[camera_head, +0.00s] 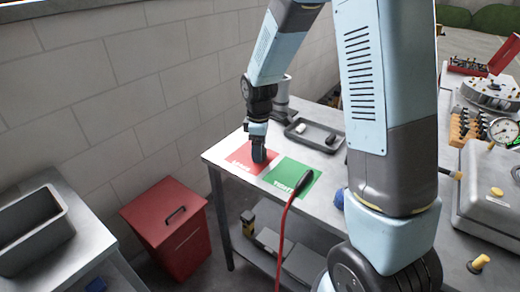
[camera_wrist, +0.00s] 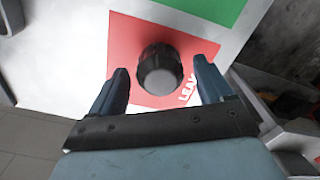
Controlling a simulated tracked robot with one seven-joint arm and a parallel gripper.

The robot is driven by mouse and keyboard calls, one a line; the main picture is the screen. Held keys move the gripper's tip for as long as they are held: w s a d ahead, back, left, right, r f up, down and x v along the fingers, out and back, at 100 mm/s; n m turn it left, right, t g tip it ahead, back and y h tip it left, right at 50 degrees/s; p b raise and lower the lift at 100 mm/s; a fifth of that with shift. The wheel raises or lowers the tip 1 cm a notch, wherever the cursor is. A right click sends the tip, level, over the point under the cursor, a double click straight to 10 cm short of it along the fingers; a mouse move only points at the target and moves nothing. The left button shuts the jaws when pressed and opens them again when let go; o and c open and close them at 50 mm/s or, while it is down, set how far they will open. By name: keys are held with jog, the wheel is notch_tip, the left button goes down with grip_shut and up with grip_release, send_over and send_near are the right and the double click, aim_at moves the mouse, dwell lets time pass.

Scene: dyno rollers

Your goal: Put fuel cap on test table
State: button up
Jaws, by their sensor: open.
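In the wrist view the fuel cap (camera_wrist: 160,72), a dark round piece with a lighter grey top, stands on the red square (camera_wrist: 125,45) marked "LEAK". The test table (camera_head: 219,155) is light grey; the red square (camera_head: 240,162) lies on its top. My gripper (camera_head: 259,157) points down over this square. In the wrist view my gripper (camera_wrist: 160,75) is open, one finger on each side of the cap, with visible gaps to both. In the head view I cannot make out the cap, likely hidden by the gripper.
A green square (camera_head: 291,177) marked "TIGHT" lies beside the red one, with a black-tipped red hose (camera_head: 285,226) in front. A dark tray (camera_head: 315,135) and a grey cylinder (camera_head: 282,94) stand behind. A red cabinet (camera_head: 166,225) stands on the floor to the left.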

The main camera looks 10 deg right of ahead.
notch_tip(320, 180, up, 12)
jog(key=f, duration=0.1)
jog(key=s+d+r+m+t, duration=0.2)
jog(key=s+d+r+m, duration=0.2)
jog(key=s, duration=0.4)
jog(key=s+d+r+m+t, duration=0.1)
jog(key=s+d+r+m, duration=0.3)
jog(key=s+r+m, duration=0.1)
jog(key=s+d+r+m+t, duration=0.2)
jog(key=s+d+r+m, duration=0.3)
jog(key=s, duration=0.5)
jog(key=shift+s+r+t, duration=0.3)
jog(key=shift+s+r, duration=0.05)
jog(key=shift+r, duration=0.05)
dwell(0.6)
